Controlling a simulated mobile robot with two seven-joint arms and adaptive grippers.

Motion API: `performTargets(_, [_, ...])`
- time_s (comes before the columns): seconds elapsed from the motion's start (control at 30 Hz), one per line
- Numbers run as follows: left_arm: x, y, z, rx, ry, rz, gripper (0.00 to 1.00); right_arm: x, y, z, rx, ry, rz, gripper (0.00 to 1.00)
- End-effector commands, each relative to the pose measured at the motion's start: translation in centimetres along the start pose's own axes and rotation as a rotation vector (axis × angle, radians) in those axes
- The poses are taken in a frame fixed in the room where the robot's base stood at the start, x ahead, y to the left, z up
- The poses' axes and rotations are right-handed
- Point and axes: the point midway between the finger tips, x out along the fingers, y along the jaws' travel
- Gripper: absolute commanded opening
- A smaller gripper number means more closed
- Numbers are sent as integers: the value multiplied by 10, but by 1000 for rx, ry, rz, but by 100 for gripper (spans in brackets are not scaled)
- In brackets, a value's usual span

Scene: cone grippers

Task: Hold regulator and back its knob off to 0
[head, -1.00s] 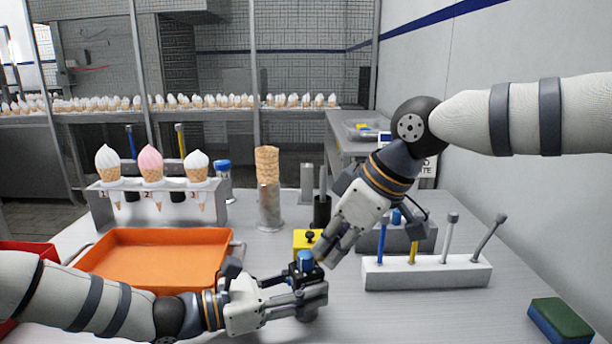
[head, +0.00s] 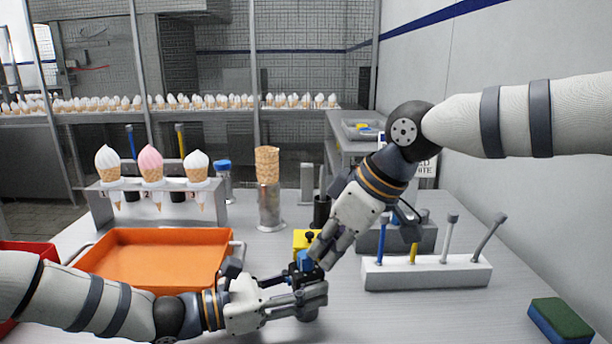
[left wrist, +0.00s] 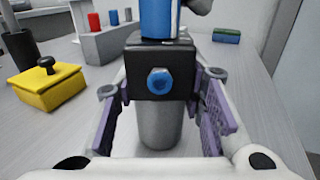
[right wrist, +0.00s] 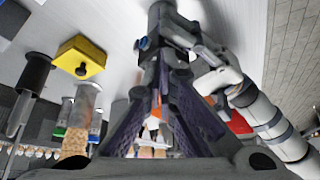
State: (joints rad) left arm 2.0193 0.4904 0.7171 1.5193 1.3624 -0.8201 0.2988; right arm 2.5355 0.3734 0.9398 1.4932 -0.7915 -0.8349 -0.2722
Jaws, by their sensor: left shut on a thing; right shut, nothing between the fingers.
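The regulator is a black block (left wrist: 160,72) with a blue knob (left wrist: 158,18) on top, a blue round fitting (left wrist: 160,82) on its face and a grey cylinder (left wrist: 158,125) below. My left gripper (head: 312,298) is shut on the regulator, one finger on each side, and holds it upright. My right gripper (head: 322,258) is shut and empty, its fingertips beside the blue knob (head: 304,262) on its right. It partly covers the regulator there; I cannot tell whether it touches. In the right wrist view the regulator (right wrist: 163,20) lies beyond the converging fingers, and its knob is hidden.
A yellow block with a black knob (left wrist: 45,85) stands just behind the regulator. A white tool rack (head: 428,275) stands to the right, an orange tray (head: 155,260) to the left. A cone stand (head: 155,205) is at the back left, a green and blue sponge (head: 560,320) at front right.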

Motion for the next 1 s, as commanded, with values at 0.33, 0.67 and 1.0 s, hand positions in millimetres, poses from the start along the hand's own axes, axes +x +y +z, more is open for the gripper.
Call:
performTargets(0.33, [0, -1, -1, 0, 1, -1, 1, 2, -1, -3, 0, 0, 0, 0])
performTargets(0.67, [0, -1, -1, -1, 1, -2, 1, 2, -7, -2, -1, -2, 0, 0])
performTargets(1.0, [0, -1, -1, -1, 0, -2, 1, 3, -9, -2, -1, -3, -4, 0])
